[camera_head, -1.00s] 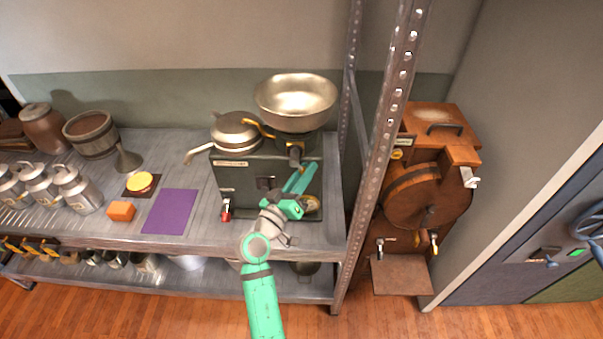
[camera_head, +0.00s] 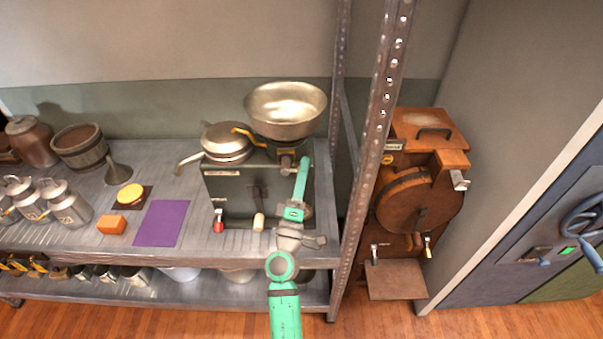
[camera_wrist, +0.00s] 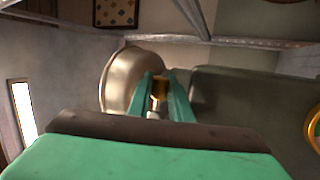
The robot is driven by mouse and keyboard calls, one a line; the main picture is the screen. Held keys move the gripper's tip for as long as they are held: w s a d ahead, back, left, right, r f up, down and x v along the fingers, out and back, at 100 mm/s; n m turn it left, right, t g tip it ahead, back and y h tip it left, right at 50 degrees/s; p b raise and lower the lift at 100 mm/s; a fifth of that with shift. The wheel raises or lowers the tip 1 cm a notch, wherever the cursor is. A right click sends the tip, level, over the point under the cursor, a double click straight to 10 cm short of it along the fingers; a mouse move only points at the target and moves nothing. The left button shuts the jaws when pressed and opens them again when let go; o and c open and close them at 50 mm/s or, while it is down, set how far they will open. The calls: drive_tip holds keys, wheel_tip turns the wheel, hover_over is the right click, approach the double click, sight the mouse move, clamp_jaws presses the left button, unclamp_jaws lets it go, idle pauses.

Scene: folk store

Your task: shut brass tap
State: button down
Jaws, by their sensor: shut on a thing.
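The brass tap (camera_wrist: 160,88) shows as a small yellow-brass piece between my fingers in the wrist view, just beside the metal bowl (camera_wrist: 127,80). In the head view the bowl (camera_head: 286,108) sits on top of a dark green machine (camera_head: 232,190). My gripper (camera_head: 305,160) reaches up along the machine's right front, with its fingertips just below the bowl's right side. It also shows in the wrist view (camera_wrist: 160,78), its two green fingers closed on the brass piece. The tap is largely hidden by the fingers and the bowl.
A lidded metal pan (camera_head: 227,140) with a spout stands left of the bowl. A steel shelf post (camera_head: 372,150) rises close on the right. A purple mat (camera_head: 160,223) lies left.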

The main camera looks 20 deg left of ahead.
drive_tip(key=shift+r+n+y, duration=0.15)
drive_tip(key=shift+n+y, duration=0.25)
drive_tip(key=shift+n, duration=0.4)
drive_tip(key=c, duration=1.9)
unclamp_jaws()
drive_tip(key=shift+s+r, duration=0.1)
drive_tip(key=v, duration=1)
drive_tip(key=shift+s+d+f, duration=0.15)
drive_tip(key=shift+s+f, duration=0.05)
drive_tip(key=shift+s, duration=0.15)
